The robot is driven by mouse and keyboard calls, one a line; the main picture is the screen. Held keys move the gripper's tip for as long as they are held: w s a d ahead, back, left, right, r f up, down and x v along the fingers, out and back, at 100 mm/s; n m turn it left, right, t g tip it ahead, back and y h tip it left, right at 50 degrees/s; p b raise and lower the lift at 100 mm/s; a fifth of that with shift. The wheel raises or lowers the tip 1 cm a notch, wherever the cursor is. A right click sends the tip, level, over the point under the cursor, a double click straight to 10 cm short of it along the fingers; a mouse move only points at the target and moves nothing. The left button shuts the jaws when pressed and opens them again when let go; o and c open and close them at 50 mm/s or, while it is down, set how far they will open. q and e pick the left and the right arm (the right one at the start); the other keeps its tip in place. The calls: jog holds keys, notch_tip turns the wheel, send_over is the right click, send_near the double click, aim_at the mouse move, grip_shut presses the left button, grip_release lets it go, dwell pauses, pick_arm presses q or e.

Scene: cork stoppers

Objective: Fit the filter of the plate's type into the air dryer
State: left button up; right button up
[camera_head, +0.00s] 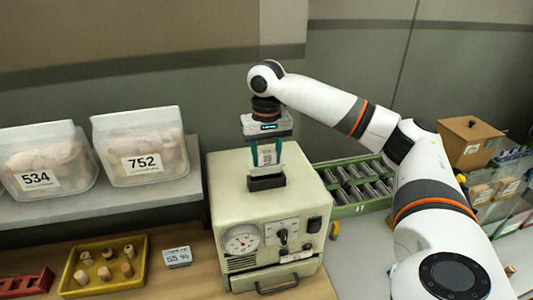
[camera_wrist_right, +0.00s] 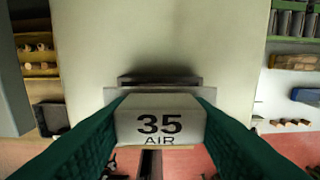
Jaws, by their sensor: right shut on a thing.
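The air dryer (camera_head: 238,205) is a cream box with a gauge, a knob and a drawer on its front. A dark raised socket (camera_head: 267,183) stands on its top. My right gripper (camera_head: 267,160) points down over the socket, its green fingers shut on a pale filter (camera_head: 267,156). In the right wrist view the filter (camera_wrist_right: 158,122) reads "35 AIR". The filter is upright with its lower end at the socket's mouth; I cannot tell whether it is inside. A small white plate (camera_head: 177,256) lies on the table left of the dryer, its print not clearly legible. My left gripper is out of view.
A green rack (camera_head: 350,208) with several grey cylinders stands right of the dryer. A yellow tray (camera_head: 72,285) of corks and a red rack (camera_head: 28,283) are at left. Bins marked 534 (camera_head: 35,188) and 752 (camera_head: 142,168) stand on a shelf behind.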

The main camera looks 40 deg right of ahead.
aim_at(267, 164)
jog(key=shift+f, duration=0.6)
dwell(0.8)
jog(key=shift+f, duration=1.15)
dwell(0.5)
jog(key=o, duration=1)
jog(key=shift+o, duration=0.2)
jog(key=shift+b, duration=0.3)
notch_tip(267, 164, up, 4)
jog(key=shift+r+b, duration=0.25)
jog(key=shift+b, duration=0.7)
notch_tip(267, 164, up, 7)
jog(key=shift+f+p, duration=0.2)
jog(key=shift+p, duration=0.75)
jog(key=shift+r, duration=0.5)
